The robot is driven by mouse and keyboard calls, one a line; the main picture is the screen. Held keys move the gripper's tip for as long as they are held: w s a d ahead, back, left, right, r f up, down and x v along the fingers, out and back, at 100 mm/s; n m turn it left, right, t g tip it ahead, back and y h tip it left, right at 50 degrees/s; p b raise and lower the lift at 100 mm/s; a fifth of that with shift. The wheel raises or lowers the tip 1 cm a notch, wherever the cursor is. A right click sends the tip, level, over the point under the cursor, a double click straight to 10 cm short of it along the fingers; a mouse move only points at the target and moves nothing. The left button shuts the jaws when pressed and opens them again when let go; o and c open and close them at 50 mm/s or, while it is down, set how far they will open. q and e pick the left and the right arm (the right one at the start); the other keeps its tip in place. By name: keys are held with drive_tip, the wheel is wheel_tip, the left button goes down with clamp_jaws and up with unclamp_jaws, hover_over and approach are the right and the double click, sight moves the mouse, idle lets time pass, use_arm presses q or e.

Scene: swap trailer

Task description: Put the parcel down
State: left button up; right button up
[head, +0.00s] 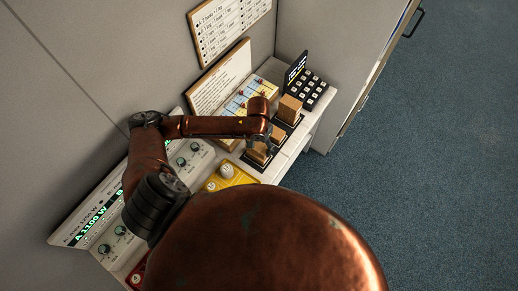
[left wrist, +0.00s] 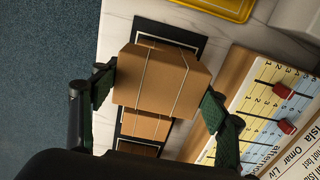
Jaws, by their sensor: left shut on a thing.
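My left gripper (head: 264,141) is over the white counter, and its arm hides part of what lies below. In the left wrist view its two fingers (left wrist: 158,90) are shut on the sides of a brown cardboard parcel (left wrist: 160,78) with pale string. The held parcel is over a black-edged place (left wrist: 191,40); I cannot tell whether it touches. More brown cardboard (left wrist: 147,124) shows just past it in the row. In the head view another brown parcel (head: 290,108) stands farther along on a black base. My right gripper is not in view.
A yellow tray (head: 229,176) with a white knob is beside the row. A board with red sliders (left wrist: 282,92) lies along the wall side. A black keypad (head: 309,87) and small screen stand at the far end. Control panels (head: 112,236) are at left.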

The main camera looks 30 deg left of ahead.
sight(258, 149)
use_arm(q)
drive_tip(key=shift+w+a+f, duration=0.1)
drive_tip(key=shift+w+f, duration=0.05)
drive_tip(key=shift+f, duration=0.1)
drive_tip(key=shift+w+a+f, duration=0.1)
drive_tip(key=shift+f, duration=0.05)
wheel_tip(258, 149, down, 3)
drive_tip(key=shift+w+a, duration=0.1)
drive_tip(key=shift+a, duration=0.05)
drive_tip(key=shift+f, duration=0.25)
drive_tip(key=o, duration=0.8)
drive_tip(key=shift+f, duration=0.1)
drive_tip(key=o, duration=0.4)
drive_tip(key=shift+o, duration=0.2)
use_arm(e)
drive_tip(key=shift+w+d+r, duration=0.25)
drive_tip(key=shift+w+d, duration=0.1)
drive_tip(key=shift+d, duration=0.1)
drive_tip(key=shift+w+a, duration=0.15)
